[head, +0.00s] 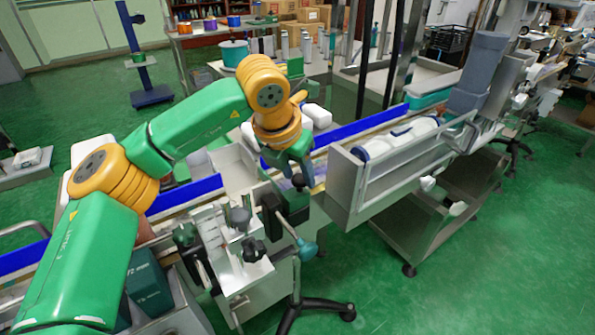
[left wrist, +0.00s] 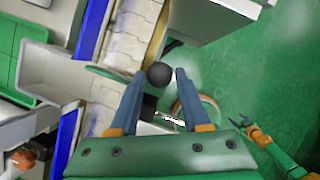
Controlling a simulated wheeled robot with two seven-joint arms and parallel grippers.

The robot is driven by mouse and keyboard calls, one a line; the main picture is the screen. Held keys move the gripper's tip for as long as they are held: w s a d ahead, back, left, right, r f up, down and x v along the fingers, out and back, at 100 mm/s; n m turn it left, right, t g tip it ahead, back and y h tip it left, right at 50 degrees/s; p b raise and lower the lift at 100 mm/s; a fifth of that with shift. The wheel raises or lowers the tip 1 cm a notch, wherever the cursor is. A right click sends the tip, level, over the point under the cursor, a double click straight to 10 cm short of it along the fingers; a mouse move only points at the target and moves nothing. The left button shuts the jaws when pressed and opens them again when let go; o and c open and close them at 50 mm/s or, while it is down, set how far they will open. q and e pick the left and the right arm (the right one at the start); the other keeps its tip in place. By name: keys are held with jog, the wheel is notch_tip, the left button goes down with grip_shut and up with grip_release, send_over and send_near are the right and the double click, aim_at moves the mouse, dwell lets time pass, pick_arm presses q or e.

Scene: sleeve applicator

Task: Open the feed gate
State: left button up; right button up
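My left gripper (head: 298,180) reaches down over the conveyor line in the head view. In the left wrist view its two blue-grey fingers (left wrist: 160,82) are apart. A dark round knob (left wrist: 159,74) shows between the fingertips, with a gap visible on each side; I cannot tell how far below the tips it is. The knob may belong to the feed gate, whose panel I cannot make out. In the left wrist view a small green and orange arm, apparently my right one, ends in a gripper (left wrist: 250,131) at the right, too small to read.
A conveyor with blue side rails (head: 185,193) runs diagonally. A metal trough (head: 385,170) holding white cylinders stands right of my left gripper. Black clamp knobs (head: 253,250) and a teal-ended handle (head: 307,250) are close below it. Green floor (head: 420,300) is clear at the lower right.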

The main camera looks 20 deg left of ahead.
pick_arm(q)
grip_shut()
dwell(1.1)
